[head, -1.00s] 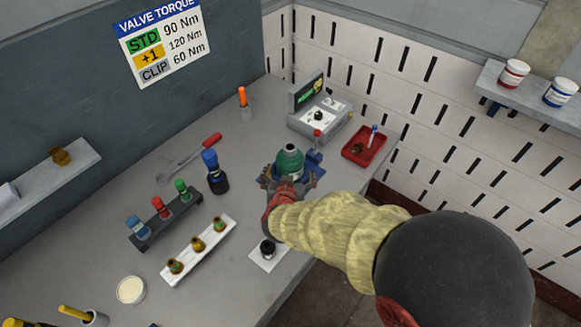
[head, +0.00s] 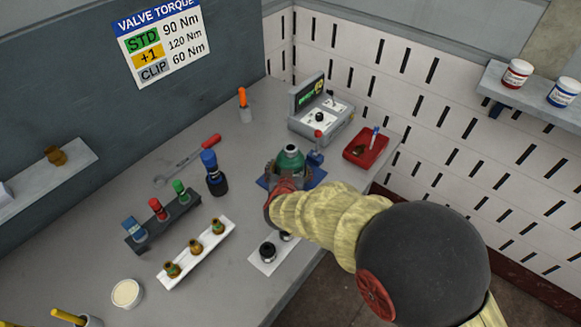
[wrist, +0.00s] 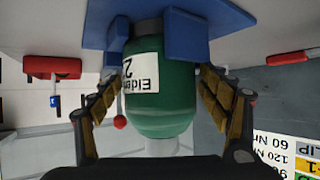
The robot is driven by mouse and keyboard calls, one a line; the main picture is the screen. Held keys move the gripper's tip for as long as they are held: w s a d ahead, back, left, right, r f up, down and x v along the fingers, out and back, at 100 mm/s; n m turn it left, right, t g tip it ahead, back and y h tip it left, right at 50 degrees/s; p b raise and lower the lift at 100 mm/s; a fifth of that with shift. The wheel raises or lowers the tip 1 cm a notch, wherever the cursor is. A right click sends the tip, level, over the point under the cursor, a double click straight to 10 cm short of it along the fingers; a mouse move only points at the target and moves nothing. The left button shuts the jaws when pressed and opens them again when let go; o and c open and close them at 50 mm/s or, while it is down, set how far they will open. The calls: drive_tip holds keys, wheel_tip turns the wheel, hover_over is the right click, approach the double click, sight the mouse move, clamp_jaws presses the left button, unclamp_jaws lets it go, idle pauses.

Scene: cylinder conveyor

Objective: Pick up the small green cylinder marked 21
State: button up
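The green cylinder (head: 291,158) stands in a blue holder (head: 315,180) near the right part of the bench. In the wrist view the cylinder (wrist: 165,108) appears upside down, with a white label reading "Elde" and a "2"; the rest of the label is out of sight. My gripper (head: 289,172) is around its body. In the wrist view one finger (wrist: 100,103) is at each side, with the tips close to the cylinder's edges. I cannot tell whether both pads press on it. The cylinder's base shows at the blue holder.
A control box (head: 320,115) stands behind, and a red tray (head: 366,147) is to the right. A white rack (head: 205,258) and a dark rack (head: 160,228) are front left.

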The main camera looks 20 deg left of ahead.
drive_tip(key=c, duration=1.7)
drive_tip(key=shift+w+r, duration=0.1)
drive_tip(key=shift+r, duration=0.1)
drive_tip(key=shift+c, duration=0.3)
